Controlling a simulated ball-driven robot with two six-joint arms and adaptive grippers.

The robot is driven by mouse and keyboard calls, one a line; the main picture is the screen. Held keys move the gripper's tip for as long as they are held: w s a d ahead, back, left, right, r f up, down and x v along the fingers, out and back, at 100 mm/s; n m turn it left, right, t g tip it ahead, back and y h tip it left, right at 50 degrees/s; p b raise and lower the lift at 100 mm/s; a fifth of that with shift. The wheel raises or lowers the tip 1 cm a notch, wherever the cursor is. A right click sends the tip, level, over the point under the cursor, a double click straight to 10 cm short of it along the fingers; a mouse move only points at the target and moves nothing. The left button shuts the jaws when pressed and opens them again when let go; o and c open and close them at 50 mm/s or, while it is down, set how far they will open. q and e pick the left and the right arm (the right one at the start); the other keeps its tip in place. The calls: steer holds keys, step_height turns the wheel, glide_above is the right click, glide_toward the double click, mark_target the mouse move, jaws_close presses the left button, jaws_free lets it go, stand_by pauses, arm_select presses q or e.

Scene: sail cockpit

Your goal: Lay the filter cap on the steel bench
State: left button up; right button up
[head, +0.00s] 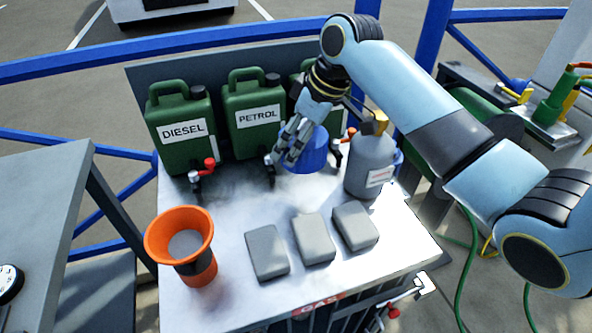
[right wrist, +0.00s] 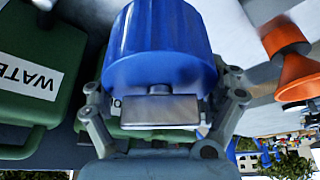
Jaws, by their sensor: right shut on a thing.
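A blue ribbed cap (head: 310,152), which I take to be the filter cap, is in my right gripper (head: 287,145). In the right wrist view the cap (right wrist: 160,45) fills the top middle, with the fingers of the right gripper (right wrist: 160,100) on either side of it. The gripper is shut on it. The cap is over the back middle of the steel bench (head: 235,215), in front of the green cans; I cannot tell whether it touches the bench top. My left gripper is not in view.
Green cans marked DIESEL (head: 183,128) and PETROL (head: 255,112) stand along the back, with a third partly hidden. A grey gas bottle (head: 370,162) stands right of the cap. An orange funnel (head: 158,240) and three grey blocks (head: 313,238) are nearer. The bench's left middle is clear.

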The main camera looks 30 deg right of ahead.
steer(key=f, duration=0.2)
steer(key=w+d+f, duration=0.1)
steer(key=f, duration=0.1)
steer(key=d+f, duration=0.1)
steer(key=f, duration=0.1)
steer(key=shift+w, duration=0.15)
step_height(320, 180, down, 4)
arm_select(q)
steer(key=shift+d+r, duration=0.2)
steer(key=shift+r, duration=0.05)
arm_select(e)
steer(key=shift+f, duration=0.1)
steer(key=o, duration=1)
steer(key=shift+f, duration=0.1)
steer(key=shift+o, duration=0.2)
